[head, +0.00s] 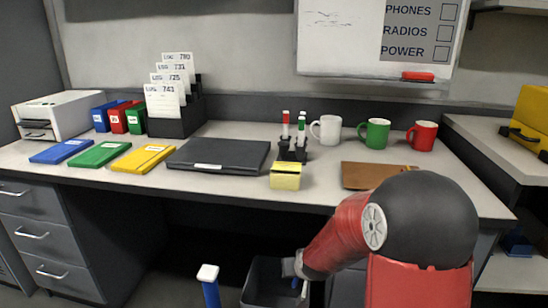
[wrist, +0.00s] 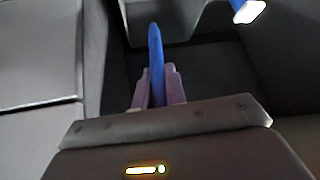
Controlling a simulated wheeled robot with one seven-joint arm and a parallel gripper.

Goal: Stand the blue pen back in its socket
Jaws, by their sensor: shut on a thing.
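The blue pen (wrist: 156,55) is between the two fingers of my gripper (wrist: 158,88) in the wrist view. The fingers are shut on it, and its blunt end points away from the palm. In the head view my gripper (head: 302,287) is low, below the desk front and at the dark bin; the pen can hardly be made out there. The dark pen holder (head: 292,154) stands on the desk behind the yellow box, with a few red- and green-capped pens upright in it. Its free socket is too small to make out.
A dark bin (head: 262,278) stands under the desk. A blue post with a white top (head: 208,274) rises left of it. On the desk (head: 240,130), a yellow box (head: 285,177), black laptop (head: 219,154), brown clipboard (head: 366,175) and white mug (head: 327,130) surround the holder.

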